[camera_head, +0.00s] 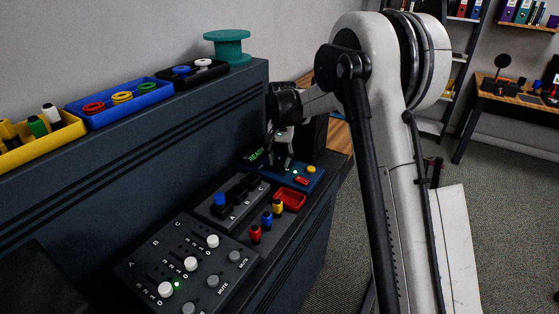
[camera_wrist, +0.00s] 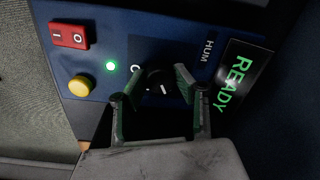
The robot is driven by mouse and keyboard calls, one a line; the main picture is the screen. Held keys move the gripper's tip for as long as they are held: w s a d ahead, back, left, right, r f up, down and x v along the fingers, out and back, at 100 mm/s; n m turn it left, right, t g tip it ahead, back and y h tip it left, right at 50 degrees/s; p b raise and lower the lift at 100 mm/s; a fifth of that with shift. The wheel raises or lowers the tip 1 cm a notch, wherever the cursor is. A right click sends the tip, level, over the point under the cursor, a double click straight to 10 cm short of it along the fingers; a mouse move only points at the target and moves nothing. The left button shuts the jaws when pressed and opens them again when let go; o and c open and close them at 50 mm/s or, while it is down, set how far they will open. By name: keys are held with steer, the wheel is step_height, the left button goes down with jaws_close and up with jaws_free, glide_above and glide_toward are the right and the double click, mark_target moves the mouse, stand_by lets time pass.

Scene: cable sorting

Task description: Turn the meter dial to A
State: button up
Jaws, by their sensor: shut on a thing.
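The meter is a blue box (camera_head: 312,182) at the far end of the console in the head view. In the wrist view its blue face (camera_wrist: 110,30) fills the upper part. Its dial is a black knob (camera_wrist: 160,80) with a white mark on its lower part. My gripper (camera_wrist: 158,84) is shut on the dial, one finger on each side. In the head view my gripper (camera_head: 283,150) hides the dial. A round letter, perhaps C, shows left of the dial; other letters around it, including A, are hidden. The display (camera_wrist: 240,76) reads READY in green.
The meter also has a lit green lamp (camera_wrist: 111,66), a yellow button (camera_wrist: 80,86) and a red rocker switch (camera_wrist: 69,36). A red tray (camera_head: 290,200), coloured plugs (camera_head: 266,218) and a switch panel (camera_head: 190,265) lie nearer on the console. Bins and a spool stand on the ledge behind.

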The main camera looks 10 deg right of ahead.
mark_target(281, 160)
steer(key=o, duration=1.1)
steer(key=shift+r, duration=0.1)
steer(key=r, duration=1.2)
steer(key=shift+s+d, duration=0.1)
steer(key=shift+d, duration=0.15)
steer(key=shift+s, duration=0.1)
steer(key=s+r+n+t, duration=0.15)
steer(key=s+r, duration=0.35)
steer(key=s, duration=0.6)
steer(key=s+r+n+t, duration=0.15)
steer(key=s+r, duration=0.25)
steer(key=s, duration=0.6)
steer(key=s+f+t, duration=0.1)
steer(key=s+f, duration=0.1)
steer(key=s, duration=0.4)
steer(key=s+f+n+t, duration=0.1)
steer(key=s+f, duration=0.2)
steer(key=s, duration=0.4)
steer(key=s+f+n+t, duration=0.1)
steer(key=s+f+t, duration=0.1)
steer(key=s, duration=0.5)
steer(key=shift+a+f, duration=0.2)
steer(key=shift+a, duration=0.1)
